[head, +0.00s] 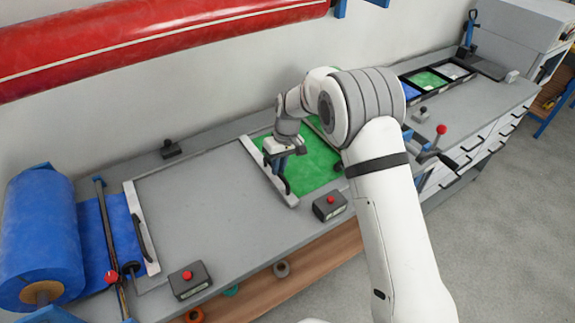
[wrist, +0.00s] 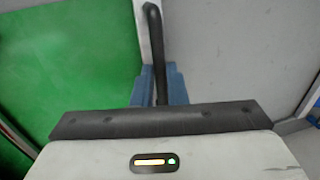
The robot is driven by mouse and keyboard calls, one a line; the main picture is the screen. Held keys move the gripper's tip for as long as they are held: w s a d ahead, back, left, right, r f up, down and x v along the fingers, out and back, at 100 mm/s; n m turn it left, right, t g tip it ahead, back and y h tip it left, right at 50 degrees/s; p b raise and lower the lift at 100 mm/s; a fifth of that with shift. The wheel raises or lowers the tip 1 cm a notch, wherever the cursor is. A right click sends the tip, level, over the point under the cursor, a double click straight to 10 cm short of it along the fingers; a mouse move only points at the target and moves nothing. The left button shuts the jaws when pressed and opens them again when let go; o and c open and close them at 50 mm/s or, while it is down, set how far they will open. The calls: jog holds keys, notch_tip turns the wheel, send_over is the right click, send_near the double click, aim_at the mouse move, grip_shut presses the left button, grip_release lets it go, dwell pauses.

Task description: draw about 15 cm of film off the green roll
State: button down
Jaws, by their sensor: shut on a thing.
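A sheet of green film (head: 318,163) lies flat on the grey bench, and it fills the left of the wrist view (wrist: 65,60). A pale bar (head: 257,160) runs along the film's left edge, with a dark handle (head: 287,186) on it. My gripper (head: 279,164) is over this bar. In the wrist view its blue fingers (wrist: 160,86) are shut on the dark handle (wrist: 154,30), one on each side. The green roll itself cannot be made out; my arm covers the area to the right of the film.
A blue roll (head: 40,232) with blue film and another pale bar (head: 139,228) stands at the left. Bare bench (head: 205,205) lies between the two bars. Boxes with red buttons (head: 190,280) (head: 329,206) sit along the front edge. A red roll (head: 150,38) hangs above.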

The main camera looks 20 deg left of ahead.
jog(key=shift+w+d, duration=0.1)
jog(key=shift+w, duration=0.05)
jog(key=c, duration=1.5)
grip_release()
jog(key=shift+o, duration=0.2)
notch_tip(320, 180, up, 8)
jog(key=w+d+b, duration=0.1)
jog(key=shift+f, duration=0.2)
jog(key=shift+w, duration=0.1)
